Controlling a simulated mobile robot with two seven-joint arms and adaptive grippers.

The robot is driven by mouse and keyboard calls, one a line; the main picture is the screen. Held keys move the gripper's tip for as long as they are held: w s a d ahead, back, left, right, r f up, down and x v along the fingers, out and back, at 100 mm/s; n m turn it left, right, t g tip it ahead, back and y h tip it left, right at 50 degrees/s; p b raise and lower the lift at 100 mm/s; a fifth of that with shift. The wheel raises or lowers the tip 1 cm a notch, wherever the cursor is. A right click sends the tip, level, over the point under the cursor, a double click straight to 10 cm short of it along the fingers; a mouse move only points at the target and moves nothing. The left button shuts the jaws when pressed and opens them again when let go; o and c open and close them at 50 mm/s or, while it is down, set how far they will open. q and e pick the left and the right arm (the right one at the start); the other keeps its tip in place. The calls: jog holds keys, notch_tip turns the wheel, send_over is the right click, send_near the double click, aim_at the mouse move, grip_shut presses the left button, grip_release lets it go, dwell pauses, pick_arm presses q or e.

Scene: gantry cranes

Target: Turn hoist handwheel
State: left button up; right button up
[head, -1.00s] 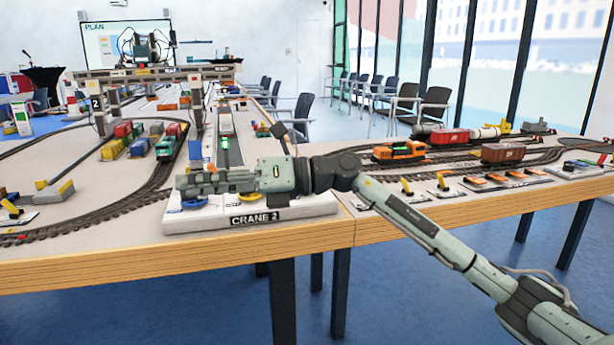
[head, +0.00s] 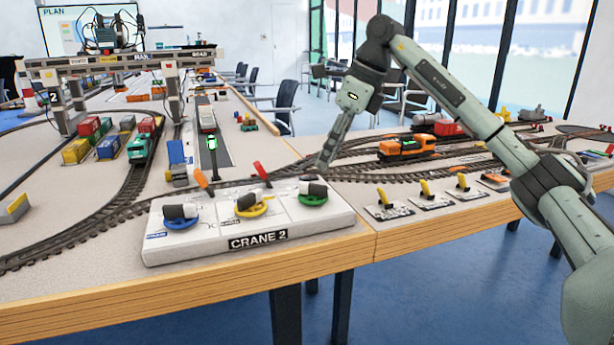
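The white control box (head: 160,252) labelled CRANE 2 sits at the table's front edge. I cannot read which one is the hoist. My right gripper (head: 325,164) points down just above and behind the green handwheel. I cannot tell whether it touches anything. Its fingers overlap from this side, so their opening is hidden. My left gripper is not in view.
A model gantry crane (head: 118,60), tracks, an orange locomotive (head: 405,147) and a green locomotive (head: 141,149) lie behind.

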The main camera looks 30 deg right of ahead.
aim_at(317, 185)
jog(key=x, duration=0.5)
jog(key=shift+s+a+f, duration=0.15)
jog(key=shift+f, duration=0.1)
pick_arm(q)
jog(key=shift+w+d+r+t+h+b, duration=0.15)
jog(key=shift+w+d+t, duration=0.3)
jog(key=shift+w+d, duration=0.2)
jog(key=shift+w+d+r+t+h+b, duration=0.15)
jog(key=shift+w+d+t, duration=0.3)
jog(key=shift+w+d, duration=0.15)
pick_arm(e)
jog(key=shift+w+a+f, duration=0.15)
jog(key=shift+w+f, duration=0.1)
jog(key=shift+f, duration=0.4)
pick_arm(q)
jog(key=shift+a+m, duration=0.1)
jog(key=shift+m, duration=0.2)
pick_arm(e)
jog(key=shift+c, duration=0.6)
grip_shut()
